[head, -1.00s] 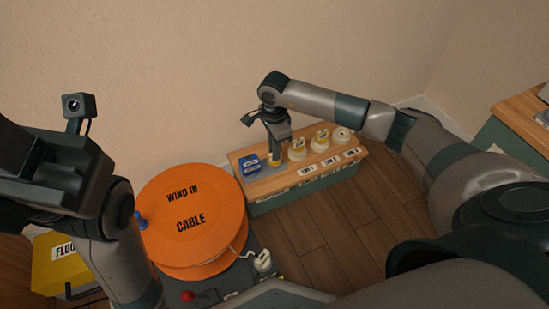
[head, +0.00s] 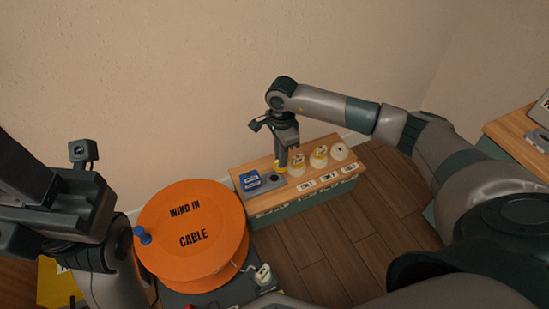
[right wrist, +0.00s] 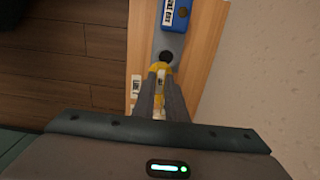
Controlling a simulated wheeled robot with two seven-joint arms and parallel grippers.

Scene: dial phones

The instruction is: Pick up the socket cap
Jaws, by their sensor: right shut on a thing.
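The socket cap (head: 282,158) is a small yellow piece held between the fingertips of my right gripper (head: 283,157). In the right wrist view the yellow cap (right wrist: 159,67) shows at the tips of the shut fingers, partly hidden by them. A dark round socket (right wrist: 166,56) lies just beyond it in a grey plate (head: 268,185). The cap appears lifted off the plate, though the gap is small. My left gripper (head: 35,215) is at the far left, away from the bench; its fingers are not clear.
A blue labelled block (head: 250,180) sits on the plate, left of the socket. Several cream round parts (head: 319,157) stand to the right on the wooden bench top (head: 262,165). A large orange cable reel (head: 190,232) stands at the front left. Wooden floor is open at the front right.

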